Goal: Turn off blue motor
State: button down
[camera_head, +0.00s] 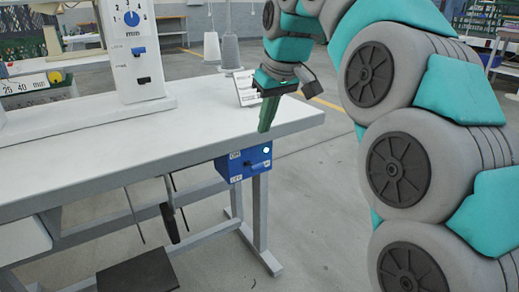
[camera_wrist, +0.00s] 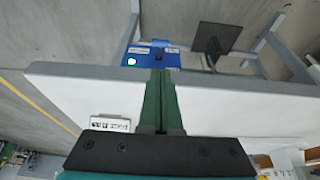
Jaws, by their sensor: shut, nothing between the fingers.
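The blue motor box (camera_head: 244,162) hangs under the front right corner of the white table. It has a dark switch lever on its front and a lit whitish lamp at its upper right. In the wrist view the blue box (camera_wrist: 152,56) shows beyond the table edge, with its lamp lit at its left.
The white table (camera_head: 80,155) carries a press column (camera_head: 133,55) with a dial and switches. A black pedal (camera_head: 138,272) and hanging rods are below the table. The floor right of the table leg is clear.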

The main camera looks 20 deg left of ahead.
aim_at(259, 167)
jog(key=x, duration=1)
dwell(0.3)
jog(key=shift+s+d+f+y+b, duration=0.1)
jog(key=shift+y+b, duration=0.2)
jog(key=shift+b, duration=0.25)
jog(key=shift+s+d+f+t+b, duration=0.1)
jog(key=shift+f+t+b, duration=0.15)
jog(key=shift+t+b, duration=0.1)
jog(key=y+b, duration=0.1)
jog(key=d+f+t+y+b, duration=0.1)
jog(key=b, duration=0.1)
jog(key=shift+s+f, duration=0.25)
jog(key=shift+s, duration=0.1)
jog(key=shift+s+d+f+t+y+b, duration=0.15)
jog(key=shift+f+t+y+b, duration=0.55)
jog(key=shift+b, duration=0.4)
jog(key=shift+s+d+f+t+y+b, duration=0.1)
jog(key=shift+f+t+y+b, duration=0.45)
jog(key=shift+t+y+b, duration=0.45)
